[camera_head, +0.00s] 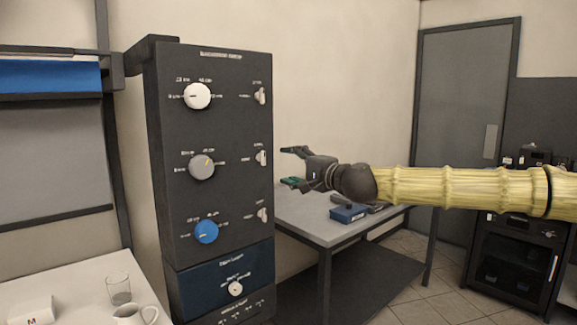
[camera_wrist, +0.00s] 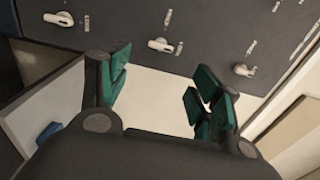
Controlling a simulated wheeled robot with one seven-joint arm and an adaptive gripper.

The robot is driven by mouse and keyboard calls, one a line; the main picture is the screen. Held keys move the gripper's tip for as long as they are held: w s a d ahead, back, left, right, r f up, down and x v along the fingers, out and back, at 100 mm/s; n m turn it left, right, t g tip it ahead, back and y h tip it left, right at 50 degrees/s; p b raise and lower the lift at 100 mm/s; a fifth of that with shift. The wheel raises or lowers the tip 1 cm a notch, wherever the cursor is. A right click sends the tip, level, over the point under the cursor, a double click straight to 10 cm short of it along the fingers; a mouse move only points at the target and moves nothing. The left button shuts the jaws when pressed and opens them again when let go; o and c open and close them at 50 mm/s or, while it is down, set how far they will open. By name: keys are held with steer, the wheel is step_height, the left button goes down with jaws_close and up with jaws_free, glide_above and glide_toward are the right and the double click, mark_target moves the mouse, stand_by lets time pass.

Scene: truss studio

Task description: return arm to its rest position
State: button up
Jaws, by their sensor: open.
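My arm reaches in from the right in the head view, its yellow ribbed sleeve ending at my dark gripper (camera_head: 291,167). My gripper is open and empty, with green pads on its fingers, and hangs in the air to the right of the dark control panel (camera_head: 226,140). In the wrist view my gripper (camera_wrist: 160,92) shows its two fingers spread apart with nothing between them. Behind them is the panel (camera_wrist: 215,30) with several white switches. The fingers appear apart from the panel.
A grey table (camera_head: 310,220) with a blue box (camera_head: 348,213) stands below my arm. A white table (camera_head: 75,280) at lower left holds a glass (camera_head: 118,289) and a white mug (camera_head: 135,315). A black cabinet (camera_head: 515,262) stands at right, near a grey door (camera_head: 462,100).

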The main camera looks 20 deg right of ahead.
stand_by(0.5)
steer(key=a+f+n+g+p, duration=0.1)
steer(key=a+f+g, duration=0.1)
steer(key=a+f, duration=0.35)
steer(key=a+f+n+g, duration=0.1)
steer(key=a+f, duration=0.1)
steer(key=f, duration=0.7)
steer(key=s+a+f+n+g+h+p, duration=0.1)
steer(key=s+a+f+g, duration=0.2)
steer(key=f, duration=0.7)
steer(key=s+a+f+n+g+p, duration=0.15)
steer(key=s+f, duration=0.35)
steer(key=f, duration=0.5)
steer(key=s+a+f+n+g+h, duration=0.1)
steer(key=s+a+f+n+g, duration=0.2)
steer(key=f, duration=0.7)
steer(key=s+f+n+g+h+p, duration=0.1)
steer(key=s+f+n+g+p, duration=0.1)
steer(key=s+f, duration=1.5)
steer(key=s+d+f+n+g+h+p, duration=0.1)
steer(key=s+d+f+n+g, duration=0.1)
steer(key=s, duration=1)
steer(key=s+d+f+n+g+h+p, duration=0.1)
steer(key=s+d, duration=0.3)
steer(key=s, duration=0.8)
steer(key=shift+s+d+f+n+g+h, duration=0.25)
steer(key=shift+s+f+n+g+h, duration=0.1)
steer(key=shift+f+n+g+h, duration=0.35)
